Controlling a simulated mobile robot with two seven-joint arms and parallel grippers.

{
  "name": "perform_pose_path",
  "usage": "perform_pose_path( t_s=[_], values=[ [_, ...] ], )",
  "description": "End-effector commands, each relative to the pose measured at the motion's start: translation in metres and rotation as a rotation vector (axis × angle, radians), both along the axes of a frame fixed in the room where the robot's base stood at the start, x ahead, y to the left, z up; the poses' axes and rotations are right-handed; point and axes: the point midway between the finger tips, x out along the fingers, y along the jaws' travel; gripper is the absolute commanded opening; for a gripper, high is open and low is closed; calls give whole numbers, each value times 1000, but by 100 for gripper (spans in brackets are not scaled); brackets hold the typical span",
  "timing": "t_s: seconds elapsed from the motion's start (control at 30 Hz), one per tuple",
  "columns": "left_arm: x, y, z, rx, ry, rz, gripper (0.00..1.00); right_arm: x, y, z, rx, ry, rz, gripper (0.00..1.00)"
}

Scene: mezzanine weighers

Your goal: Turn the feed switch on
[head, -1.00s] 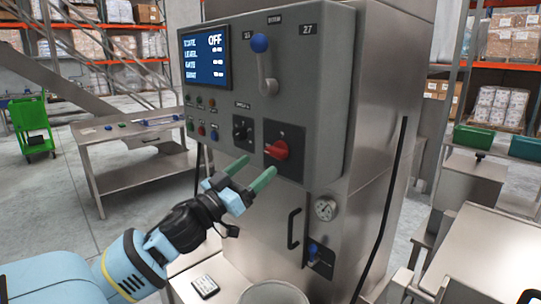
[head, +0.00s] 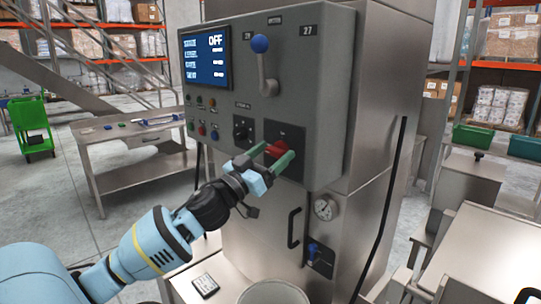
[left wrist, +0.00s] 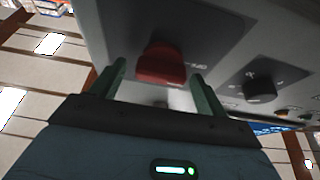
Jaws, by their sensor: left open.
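The grey control panel (head: 327,60) carries a red rotary switch (head: 277,149) on a dark square plate at its lower right. The screen (head: 205,58) at its upper left reads OFF on its top line. My left gripper (head: 271,157) is open, with its green fingers on either side of the red switch. The left wrist view shows the red knob (left wrist: 161,66) between and beyond the two fingertips (left wrist: 158,80). I cannot tell whether the fingers touch it. My right gripper is not in view.
A black knob (head: 242,130) and small coloured buttons (head: 201,130) sit left of the switch. A blue-balled lever (head: 263,62) is above it. A gauge (head: 324,209) and a black door handle (head: 293,228) are below. A bench (head: 140,171) stands at left.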

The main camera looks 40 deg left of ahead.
Motion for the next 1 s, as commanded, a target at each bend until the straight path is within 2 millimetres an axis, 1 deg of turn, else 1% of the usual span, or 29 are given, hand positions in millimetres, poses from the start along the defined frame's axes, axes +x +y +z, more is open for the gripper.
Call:
perform_pose_path(
  t_s=[0.03,0.3,0.37,0.67,0.87,1.0],
  values=[
    [0,0,0,0,0,0,72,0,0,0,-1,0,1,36],
    [0,0,0,0,0,0,37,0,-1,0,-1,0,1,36],
    [0,0,0,-1,0,0,30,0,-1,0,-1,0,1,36],
    [0,0,0,37,-3,0,30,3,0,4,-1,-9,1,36],
    [-1,0,1,145,-14,0,30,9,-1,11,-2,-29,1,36],
    [-1,1,2,261,-25,0,30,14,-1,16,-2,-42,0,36]
  ],
)
